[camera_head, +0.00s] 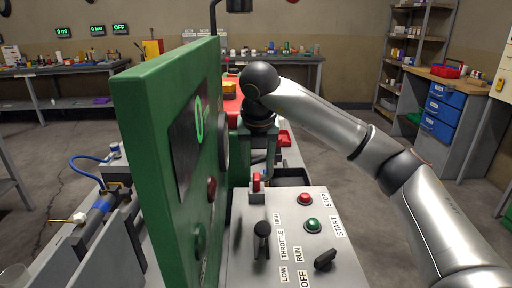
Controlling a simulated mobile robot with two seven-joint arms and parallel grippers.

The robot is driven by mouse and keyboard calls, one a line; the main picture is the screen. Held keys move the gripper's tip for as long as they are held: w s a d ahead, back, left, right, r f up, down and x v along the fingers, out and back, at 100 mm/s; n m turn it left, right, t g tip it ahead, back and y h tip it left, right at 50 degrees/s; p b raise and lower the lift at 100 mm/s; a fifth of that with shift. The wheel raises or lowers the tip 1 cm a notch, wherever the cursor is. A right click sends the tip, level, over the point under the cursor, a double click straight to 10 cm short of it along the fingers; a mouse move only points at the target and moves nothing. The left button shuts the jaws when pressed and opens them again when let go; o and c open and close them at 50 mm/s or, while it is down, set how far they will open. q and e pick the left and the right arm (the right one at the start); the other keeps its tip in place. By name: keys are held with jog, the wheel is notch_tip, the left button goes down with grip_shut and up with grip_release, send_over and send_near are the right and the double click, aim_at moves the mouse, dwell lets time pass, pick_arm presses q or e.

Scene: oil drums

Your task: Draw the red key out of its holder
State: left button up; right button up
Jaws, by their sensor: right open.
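My right gripper (262,166) points down from the dark wrist, just above and behind the key. It is open; its fingers are small and partly hidden, and I cannot tell whether they touch the key. My left gripper is not in view.
The tall green board (150,130) with a gauge and display blocks the left of the key. The control panel (250,265) carries a black throttle lever (262,240), a black run switch (325,259), a red button (305,198) and a green button (312,225). Workbenches stand behind.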

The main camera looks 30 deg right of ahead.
aim_at(257, 176)
jog(key=x, duration=0.7)
jog(key=shift+w+f, duration=0.1)
jog(key=shift+f, duration=0.3)
grip_shut()
